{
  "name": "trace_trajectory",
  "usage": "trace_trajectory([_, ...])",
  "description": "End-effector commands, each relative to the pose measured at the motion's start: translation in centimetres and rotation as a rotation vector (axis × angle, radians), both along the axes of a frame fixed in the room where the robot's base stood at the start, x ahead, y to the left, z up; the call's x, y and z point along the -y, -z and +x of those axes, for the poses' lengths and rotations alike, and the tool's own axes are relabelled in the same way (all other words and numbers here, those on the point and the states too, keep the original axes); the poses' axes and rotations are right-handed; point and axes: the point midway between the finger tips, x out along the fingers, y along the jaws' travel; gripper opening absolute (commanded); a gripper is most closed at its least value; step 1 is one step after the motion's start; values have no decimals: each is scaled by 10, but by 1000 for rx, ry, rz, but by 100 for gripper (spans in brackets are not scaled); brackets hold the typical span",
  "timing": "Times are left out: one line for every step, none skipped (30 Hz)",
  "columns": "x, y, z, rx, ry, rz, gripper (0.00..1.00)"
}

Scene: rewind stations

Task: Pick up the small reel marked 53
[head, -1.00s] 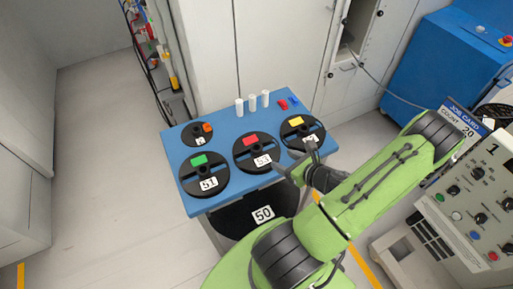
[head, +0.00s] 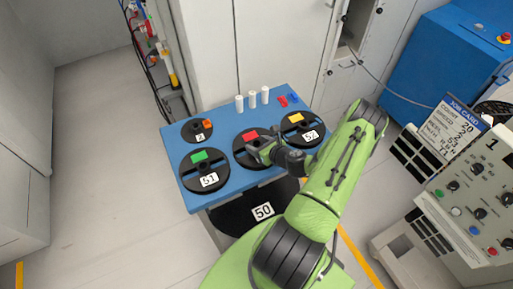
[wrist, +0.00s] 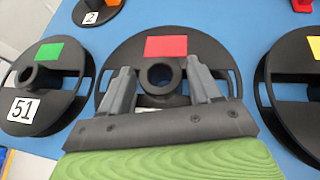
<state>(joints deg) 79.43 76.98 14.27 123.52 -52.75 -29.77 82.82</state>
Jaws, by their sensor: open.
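The reel with the red patch (head: 241,150) is black and lies in the middle of the front row on the blue table. Its number label is covered by my gripper now; in the earlier head view it looks like 53. In the wrist view the same reel (wrist: 166,47) is straight ahead, with its round hollow hub standing up. My gripper (head: 262,150) is over this reel. Its open fingers (wrist: 158,72) appear on either side of the hub in the wrist view, with gaps between. I cannot tell how far down they reach.
Reel 51 (head: 204,170), with a green patch, lies left; reel 52 (head: 302,129), with a yellow patch, lies right, close by. A smaller reel marked 2 (head: 197,131) is behind. White cylinders (head: 252,98) stand at the table's back. A large reel marked 50 (head: 240,215) is below the front edge.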

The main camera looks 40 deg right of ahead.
Motion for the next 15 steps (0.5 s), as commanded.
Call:
trace_trajectory([0, 0, 0, -1, 0, 0, 63])
trace_trajectory([0, 0, -1, -1, 0, 0, 63])
trace_trajectory([0, 0, -1, -1, 0, 0, 63])
trace_trajectory([0, 0, -1, -1, 0, 0, 58])
trace_trajectory([0, 0, -1, -1, 0, 0, 54])
trace_trajectory([0, 0, -1, -1, 0, 0, 47])
trace_trajectory([0, 0, -1, -1, 0, 0, 43])
trace_trajectory([0, 0, -1, -1, 0, -1, 38])
trace_trajectory([0, 0, -1, -1, 0, -1, 32])
trace_trajectory([0, 0, -1, -1, 0, -1, 28])
trace_trajectory([0, 0, -1, -1, 0, -1, 23])
trace_trajectory([0, 0, -1, -1, 0, -1, 17])
trace_trajectory([0, 0, -1, 0, 0, -1, 15])
trace_trajectory([0, 0, -1, 0, 0, -1, 15])
trace_trajectory([0, -1, -1, 0, 0, -1, 15])
